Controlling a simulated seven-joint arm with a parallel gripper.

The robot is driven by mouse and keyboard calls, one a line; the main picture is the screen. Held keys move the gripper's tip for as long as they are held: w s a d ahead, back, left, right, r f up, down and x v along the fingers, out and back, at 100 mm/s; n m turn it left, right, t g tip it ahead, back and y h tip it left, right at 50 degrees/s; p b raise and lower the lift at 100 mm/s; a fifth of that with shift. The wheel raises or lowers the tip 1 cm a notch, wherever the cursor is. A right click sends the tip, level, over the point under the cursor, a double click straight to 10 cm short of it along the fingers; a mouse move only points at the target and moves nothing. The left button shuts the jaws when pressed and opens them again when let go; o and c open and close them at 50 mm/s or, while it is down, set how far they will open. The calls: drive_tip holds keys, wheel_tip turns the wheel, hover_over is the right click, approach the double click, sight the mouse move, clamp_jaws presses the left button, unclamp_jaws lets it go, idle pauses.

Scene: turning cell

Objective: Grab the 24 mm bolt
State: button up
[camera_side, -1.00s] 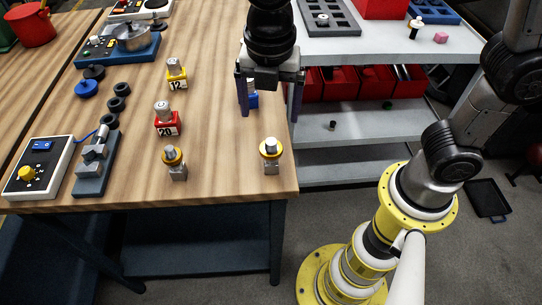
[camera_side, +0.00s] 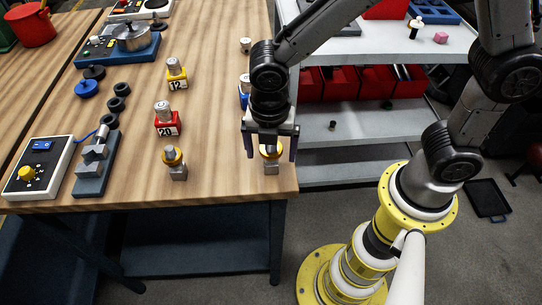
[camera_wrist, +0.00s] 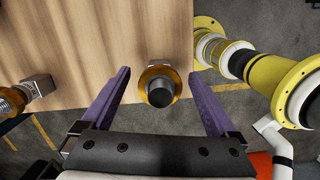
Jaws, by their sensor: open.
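No 24 marking is readable, so I cannot tell which bolt is the 24 mm one. A bolt in a yellow holder marked 12 (camera_side: 176,74) and a bolt in a red holder marked 20 (camera_side: 166,118) stand on the table. A blue holder (camera_side: 244,91) is partly hidden behind my arm. Two gold-collared pieces stand nearer the front: the left one (camera_side: 174,163) and the right one (camera_side: 270,167). My gripper (camera_side: 270,152) is open above the right piece. In the wrist view, that piece's gold collar and dark top (camera_wrist: 160,87) lie between the spread purple fingers.
The table's right edge (camera_side: 296,178) is close to the right piece. Black rings (camera_side: 116,104), a grey fixture (camera_side: 92,165) and a control box (camera_side: 38,168) stand at left. A shelf unit with red bins (camera_side: 340,88) is at right.

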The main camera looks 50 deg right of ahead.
drive_tip(key=shift+d+f, duration=0.15)
drive_tip(key=shift+f, duration=1.1)
clamp_jaws()
